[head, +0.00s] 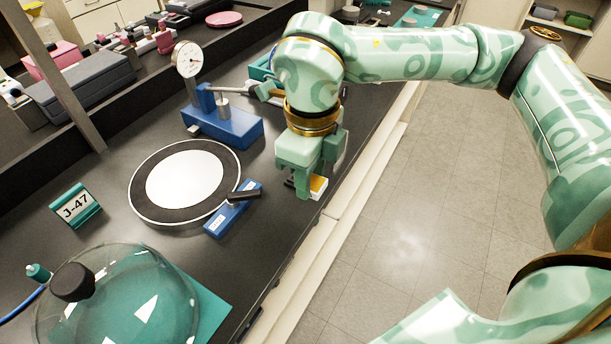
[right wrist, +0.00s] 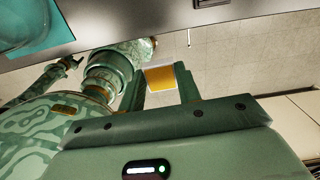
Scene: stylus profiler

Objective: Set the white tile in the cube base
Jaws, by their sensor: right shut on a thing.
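My right gripper (head: 312,188) is shut on a small white piece with an orange-yellow face (head: 319,185), which I take for the white tile. It is held above the front edge of the dark bench. In the right wrist view the piece (right wrist: 161,79) sits between the two fingers, its orange face with a pale rim turned to the camera. I cannot make out a cube base for certain. My left gripper (right wrist: 70,62) seems to show small and dark in the right wrist view. It is outside the head view.
A round black plate with a white disc (head: 185,180) lies on the bench, beside a small blue block with a black lever (head: 232,212). A blue dial-gauge stand (head: 222,127) stands behind. A glass dome (head: 120,300) and a J-47 sign (head: 76,207) are at left.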

